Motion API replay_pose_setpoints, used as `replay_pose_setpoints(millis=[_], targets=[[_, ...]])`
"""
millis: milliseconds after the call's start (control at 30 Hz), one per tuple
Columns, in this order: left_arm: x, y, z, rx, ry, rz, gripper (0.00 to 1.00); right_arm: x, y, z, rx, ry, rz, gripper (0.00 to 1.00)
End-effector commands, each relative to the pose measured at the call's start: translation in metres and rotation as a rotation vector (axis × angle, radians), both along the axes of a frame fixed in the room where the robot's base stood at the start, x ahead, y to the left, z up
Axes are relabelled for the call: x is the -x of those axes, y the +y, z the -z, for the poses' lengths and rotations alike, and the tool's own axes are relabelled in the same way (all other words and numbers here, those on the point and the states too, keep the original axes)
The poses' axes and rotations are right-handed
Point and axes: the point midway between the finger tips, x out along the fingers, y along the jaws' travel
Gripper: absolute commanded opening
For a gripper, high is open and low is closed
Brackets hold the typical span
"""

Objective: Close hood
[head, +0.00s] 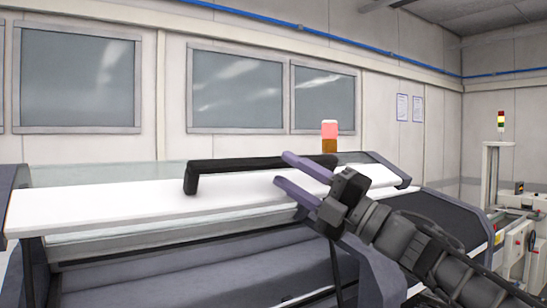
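The hood is a long white panel (110,203) with a glass sheet (105,173) behind it, across the machine in front of me. A gap below its front edge shows the grey interior, so it stands at least partly open. A black bar handle (235,169) is fixed on the hood. My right gripper (284,168) reaches in from the lower right. Its two purple fingers are apart, with the upper one overlapping the handle's right part in the picture. I cannot tell whether they touch it. My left gripper is not in view.
A red and orange signal light (329,132) stands behind the hood. A dark sloped cover (440,219) lies right of the machine's side frame. Another pale machine (498,185) with a signal tower stands at the far right. A wall with windows closes the back.

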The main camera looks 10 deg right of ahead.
Motion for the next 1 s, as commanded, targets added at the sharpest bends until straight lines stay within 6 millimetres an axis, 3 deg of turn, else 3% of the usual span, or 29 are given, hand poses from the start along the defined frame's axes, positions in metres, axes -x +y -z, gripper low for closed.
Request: replay_pose_setpoints(millis=[233,600,1000], targets=[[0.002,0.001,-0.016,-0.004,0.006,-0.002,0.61,-0.021,0.023,-0.017,0.0,0.001,-0.001,0.36],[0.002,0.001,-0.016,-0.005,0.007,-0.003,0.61,-0.026,0.028,-0.018,0.001,0.001,0.0,0.36],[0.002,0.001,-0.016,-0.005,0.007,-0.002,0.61,-0.026,0.027,-0.018,0.001,0.001,0.0,0.04]])
